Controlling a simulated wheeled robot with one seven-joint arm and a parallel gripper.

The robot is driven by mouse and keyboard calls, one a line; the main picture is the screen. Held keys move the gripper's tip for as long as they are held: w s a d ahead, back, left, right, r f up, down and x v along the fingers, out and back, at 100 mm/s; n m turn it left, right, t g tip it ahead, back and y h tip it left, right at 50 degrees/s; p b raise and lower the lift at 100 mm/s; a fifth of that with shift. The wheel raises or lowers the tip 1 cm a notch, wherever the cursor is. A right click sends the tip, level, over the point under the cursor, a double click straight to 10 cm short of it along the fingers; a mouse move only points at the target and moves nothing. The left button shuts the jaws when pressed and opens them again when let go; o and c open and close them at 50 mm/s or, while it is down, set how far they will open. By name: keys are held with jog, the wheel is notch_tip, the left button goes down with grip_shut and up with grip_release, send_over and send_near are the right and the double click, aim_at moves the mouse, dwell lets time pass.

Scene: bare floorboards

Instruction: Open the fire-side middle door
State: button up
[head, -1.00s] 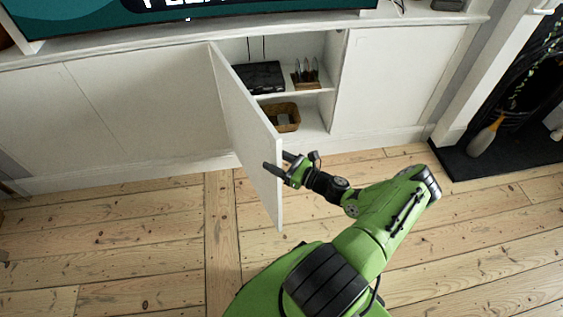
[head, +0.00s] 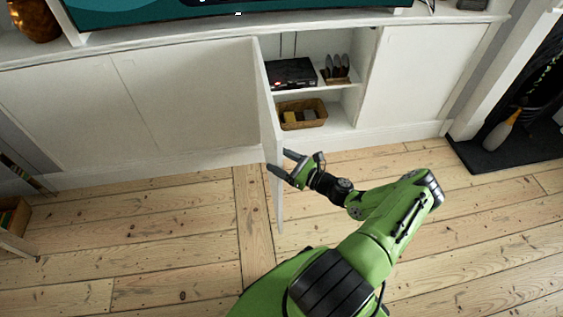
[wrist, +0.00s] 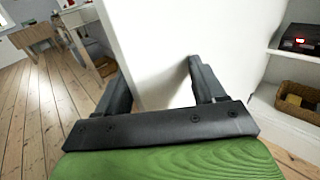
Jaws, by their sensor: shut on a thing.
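The white middle door (head: 267,110) stands open, swung out from the cabinet and seen nearly edge-on in the head view. My gripper (head: 280,164) is shut on the door's free edge, one finger on each side. In the wrist view the door panel (wrist: 160,50) runs up between the two fingers of my gripper (wrist: 155,85). The open compartment shows a black box (head: 291,73) on the upper shelf and a wicker basket (head: 302,114) below.
Closed white doors (head: 185,95) lie left of the opening, and another closed panel (head: 410,75) lies to the right. The fireplace hearth (head: 505,152) is at far right. A low shelf (head: 18,225) stands at far left. The floorboards (head: 140,235) between are clear.

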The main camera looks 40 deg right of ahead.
jog(key=shift+w+d+r, duration=0.2)
jog(key=shift+w+r, duration=0.05)
jog(key=shift+r, duration=0.05)
jog(key=o, duration=0.9)
jog(key=shift+w+f, duration=0.1)
jog(key=shift+c, duration=1)
jog(key=shift+s+d, duration=0.2)
jog(key=p+v, duration=0.1)
jog(key=v, duration=1.4)
jog(key=shift+s+f+p, duration=0.1)
jog(key=shift+s+p, duration=0.15)
jog(key=shift+p, duration=0.1)
jog(key=shift+c, duration=0.6)
jog(key=shift+a, duration=0.1)
